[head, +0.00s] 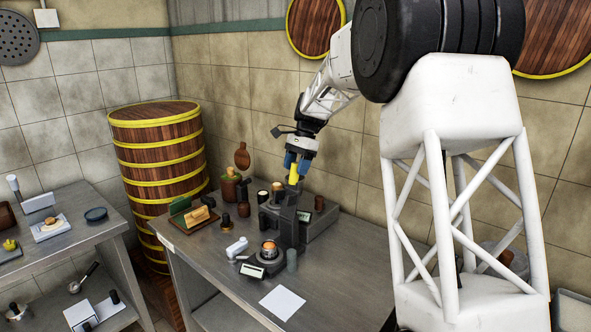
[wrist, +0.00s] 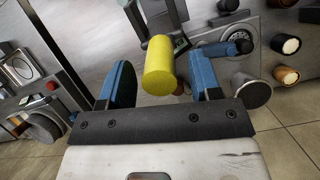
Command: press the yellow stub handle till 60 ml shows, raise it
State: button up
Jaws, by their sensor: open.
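The yellow stub handle (head: 294,173) stands up from a dark grey machine (head: 288,215) on the metal table. In the wrist view the handle (wrist: 158,66) is a yellow cylinder lying between my two blue fingers, with a visible gap on each side. My gripper (head: 299,163) is open around or just above it; how deep it sits between the fingers I cannot tell. A small display (head: 252,271) sits at the machine's front left, its digits too small to read. A cup with orange-brown contents (head: 269,249) sits on the machine's base.
A white sheet (head: 282,302) lies at the table's front. A white-handled tool (head: 237,247), a wooden block on a green-backed tray (head: 197,216) and several small jars stand left of the machine. A large wooden barrel (head: 157,160) stands behind the table on the left.

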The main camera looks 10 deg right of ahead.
jog(key=shift+s+a+f, duration=0.15)
jog(key=shift+f, duration=0.3)
jog(key=shift+c, duration=0.5)
jog(key=c, duration=0.9)
